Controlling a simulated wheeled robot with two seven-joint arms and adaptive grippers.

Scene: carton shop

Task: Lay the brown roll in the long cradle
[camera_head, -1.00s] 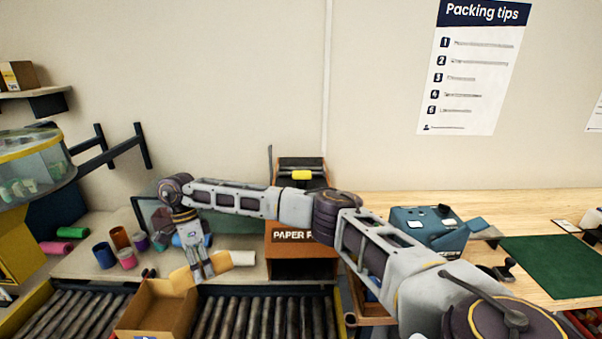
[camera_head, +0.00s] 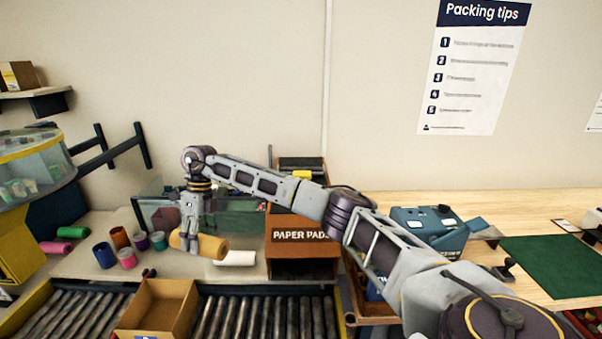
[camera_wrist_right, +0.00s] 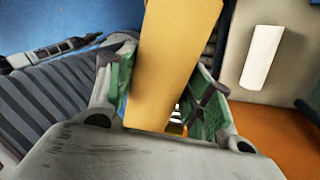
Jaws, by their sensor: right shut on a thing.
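The brown roll (camera_head: 213,247), a tan cylinder, is in my right gripper (camera_head: 190,247) near its left end. In the right wrist view the roll (camera_wrist_right: 170,60) passes between the green finger pads of the right gripper (camera_wrist_right: 155,88), which is shut on it. The roll lies roughly sideways, with the gripper pointing down from above. A long white piece (camera_head: 235,258) lies on the bench just right and in front of the roll; it also shows in the right wrist view (camera_wrist_right: 262,57). I cannot tell whether it is the long cradle. My left gripper is not in view.
An open cardboard carton (camera_head: 158,308) stands on the roller conveyor (camera_head: 270,318) in front. Several coloured cups and rolls, including a blue cup (camera_head: 104,256), stand left on the bench. A brown paper-pad box (camera_head: 300,250) stands right. A glass-sided case (camera_head: 152,205) is behind.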

